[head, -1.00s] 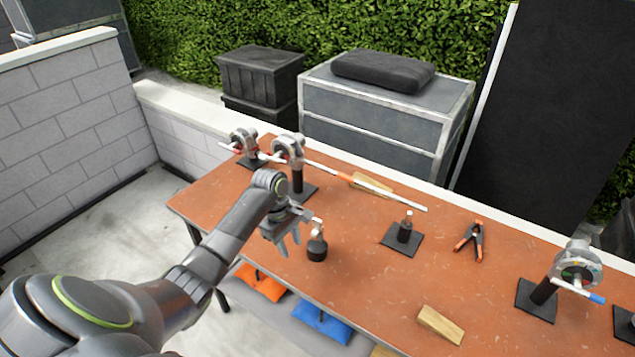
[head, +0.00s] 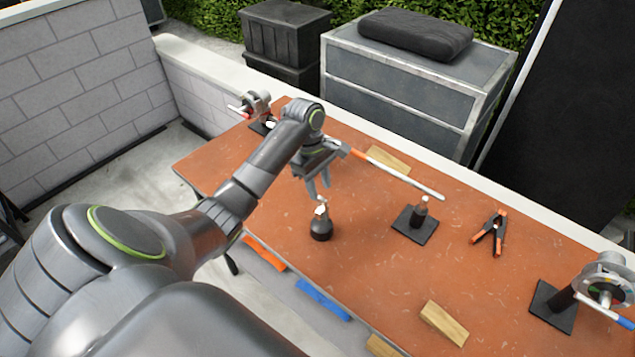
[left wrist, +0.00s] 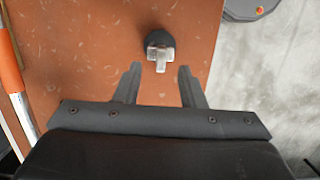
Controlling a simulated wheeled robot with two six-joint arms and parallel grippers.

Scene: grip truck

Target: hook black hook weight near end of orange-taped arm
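The black hook weight (head: 321,228) stands upright on the orange-brown table, with a pale metal hook on top. It also shows in the left wrist view (left wrist: 155,40), just beyond the fingertips. My left gripper (head: 318,193) is open and empty, pointing down just above and behind the weight. Its two fingers (left wrist: 158,70) are apart in the left wrist view, with the hook in line with the gap. The orange-taped arm (head: 400,176) is a white rod with an orange band, reaching right above the table behind my gripper.
A black-based stand (head: 415,223) stands right of the weight. Farther right are an orange-tipped clamp (head: 490,233) and a stand with a blue-tipped arm (head: 590,295). Wood wedges (head: 444,323) lie near the front edge. A red-taped arm (head: 240,110) is at the far left.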

